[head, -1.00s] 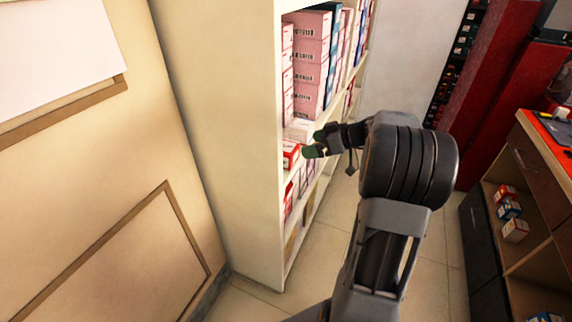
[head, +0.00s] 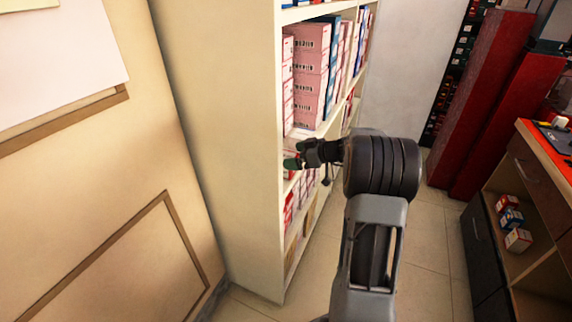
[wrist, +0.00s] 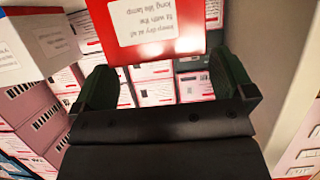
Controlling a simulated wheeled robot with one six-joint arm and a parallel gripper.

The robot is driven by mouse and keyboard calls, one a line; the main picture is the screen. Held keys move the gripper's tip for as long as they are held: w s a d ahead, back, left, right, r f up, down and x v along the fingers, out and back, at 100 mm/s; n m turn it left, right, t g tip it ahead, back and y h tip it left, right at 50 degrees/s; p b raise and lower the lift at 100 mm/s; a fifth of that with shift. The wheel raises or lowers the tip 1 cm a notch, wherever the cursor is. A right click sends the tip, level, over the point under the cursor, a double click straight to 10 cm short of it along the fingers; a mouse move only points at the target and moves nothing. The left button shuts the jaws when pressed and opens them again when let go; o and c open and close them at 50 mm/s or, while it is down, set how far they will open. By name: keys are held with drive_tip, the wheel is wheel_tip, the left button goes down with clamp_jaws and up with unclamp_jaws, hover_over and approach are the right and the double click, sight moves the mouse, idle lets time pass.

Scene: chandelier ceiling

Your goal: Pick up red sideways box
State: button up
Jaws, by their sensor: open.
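A red box with a white printed label (wrist: 155,22) fills the top middle of the wrist view; its label reads upside down. My gripper (wrist: 165,80) is open, one green finger at each side, with the box's near edge just beyond the gap between them. Nothing is held. In the head view my gripper (head: 291,163) is at the front of the shelf and largely covers the red box. Whether a finger touches the box I cannot tell.
A white box (wrist: 42,45) stands close to the left of the red one. The shelf unit (head: 250,150) holds several stacked pink boxes (head: 311,70) behind. A counter (head: 545,160) with small boxes is at the right; the floor between is clear.

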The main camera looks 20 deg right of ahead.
sight(286, 156)
drive_tip(key=x, duration=0.4)
drive_tip(key=shift+w+a+f+p, duration=0.1)
drive_tip(key=shift+w+f+p, duration=0.1)
drive_tip(key=shift+p, duration=0.1)
drive_tip(key=shift+s, duration=0.1)
drive_tip(key=shift+c, duration=0.2)
drive_tip(key=c, duration=0.6)
drive_tip(key=shift+r, duration=0.1)
drive_tip(key=shift+c, duration=0.2)
